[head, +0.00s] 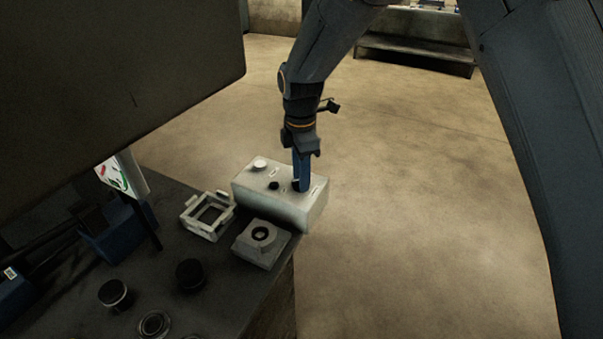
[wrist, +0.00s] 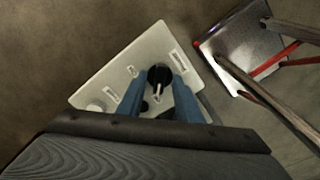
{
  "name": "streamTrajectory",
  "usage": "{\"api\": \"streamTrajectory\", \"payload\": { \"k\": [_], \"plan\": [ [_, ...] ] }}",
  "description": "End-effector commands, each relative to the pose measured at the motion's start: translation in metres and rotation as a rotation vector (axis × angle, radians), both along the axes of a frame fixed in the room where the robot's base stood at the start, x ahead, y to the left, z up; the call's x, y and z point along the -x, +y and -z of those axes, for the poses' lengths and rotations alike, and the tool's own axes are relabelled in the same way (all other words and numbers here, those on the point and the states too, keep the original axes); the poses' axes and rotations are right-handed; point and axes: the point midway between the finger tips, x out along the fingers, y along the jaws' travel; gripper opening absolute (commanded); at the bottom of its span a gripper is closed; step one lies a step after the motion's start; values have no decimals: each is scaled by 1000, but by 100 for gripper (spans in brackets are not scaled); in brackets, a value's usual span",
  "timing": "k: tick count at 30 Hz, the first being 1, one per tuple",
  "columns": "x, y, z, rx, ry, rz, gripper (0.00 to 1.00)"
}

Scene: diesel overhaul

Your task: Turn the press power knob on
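The press control box (head: 292,207) is a pale box at the right edge of the dark workbench, with a white button and dark controls on top. In the wrist view, the box (wrist: 122,77) shows a black knob with a light pointer line, the power knob (wrist: 157,77), near its labelled end. My gripper (wrist: 158,88) points down over the box, with its two blue fingers apart on either side of the knob. Whether they touch it is unclear. In the head view, my gripper (head: 301,186) reaches the box top and hides the knob.
A square pale frame (head: 189,221) and a pale block with a round dark hole (head: 243,250) sit beside the box. Black round parts (head: 190,273) lie nearer on the bench. A large dark panel (head: 120,70) hangs at upper left. Floor right of the bench is clear.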

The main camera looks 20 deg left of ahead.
Motion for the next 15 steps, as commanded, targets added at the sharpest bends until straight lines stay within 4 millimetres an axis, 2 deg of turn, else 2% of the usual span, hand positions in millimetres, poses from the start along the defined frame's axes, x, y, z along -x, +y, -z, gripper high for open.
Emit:
{"api": "streamTrajectory", "payload": {
  "k": [5, 10, 15],
  "plan": [
    [0, 0, 0, 0, 0, 0, 30],
    [0, 0, 0, 0, 0, 0, 2],
    [0, -2, 0, 1, 2, 2, 0]
  ]
}}
